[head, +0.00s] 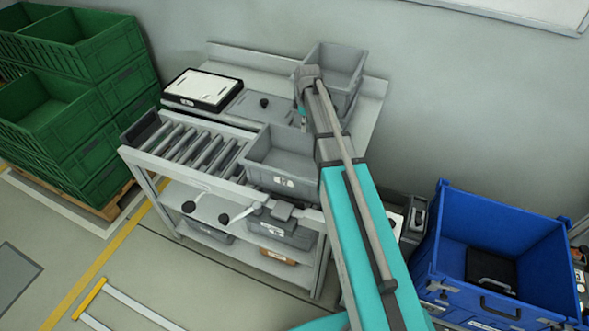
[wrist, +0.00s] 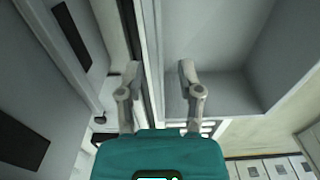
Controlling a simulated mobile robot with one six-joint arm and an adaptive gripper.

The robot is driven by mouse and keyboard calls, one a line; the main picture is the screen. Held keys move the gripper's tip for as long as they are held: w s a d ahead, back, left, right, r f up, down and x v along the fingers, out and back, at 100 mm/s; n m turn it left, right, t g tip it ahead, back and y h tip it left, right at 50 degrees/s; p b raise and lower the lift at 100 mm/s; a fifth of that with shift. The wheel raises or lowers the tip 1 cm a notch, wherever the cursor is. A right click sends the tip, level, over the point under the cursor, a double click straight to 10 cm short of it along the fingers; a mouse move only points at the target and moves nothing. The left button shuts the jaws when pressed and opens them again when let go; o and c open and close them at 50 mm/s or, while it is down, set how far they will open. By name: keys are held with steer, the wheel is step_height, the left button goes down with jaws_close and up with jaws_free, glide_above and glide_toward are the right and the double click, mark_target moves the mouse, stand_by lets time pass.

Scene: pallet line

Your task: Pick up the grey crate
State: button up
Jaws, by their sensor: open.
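One open, empty grey crate (head: 262,160) sits at the right end of the roller conveyor, with a white label on its front. Another grey crate (head: 345,58) stands at the back of the bench, partly hidden by my arm. My gripper is above the bench between the two crates; its fingers are hard to make out in the head view. In the wrist view my gripper (wrist: 158,78) is open with nothing held. A grey crate (wrist: 235,60) fills the right of that view, its wall edge lying between the fingers in the picture. I cannot tell whether they touch it.
A black-edged white case (head: 203,88) lies on the bench (head: 372,100). Rollers (head: 195,147) run left of the front crate. Green crates (head: 75,100) are stacked at left. A blue bin (head: 505,230) stands at right. Grey boxes (head: 285,232) sit on the lower shelf.

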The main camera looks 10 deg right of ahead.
mark_target(307, 132)
steer(key=shift+f+b, duration=0.7)
steer(key=shift+f, duration=0.25)
steer(key=shift+f, duration=0.1)
steer(key=shift+d+f+b, duration=0.15)
steer(key=shift+f+b, duration=2.35)
steer(key=shift+b, duration=0.1)
steer(key=shift+c, duration=0.3)
jaws_close()
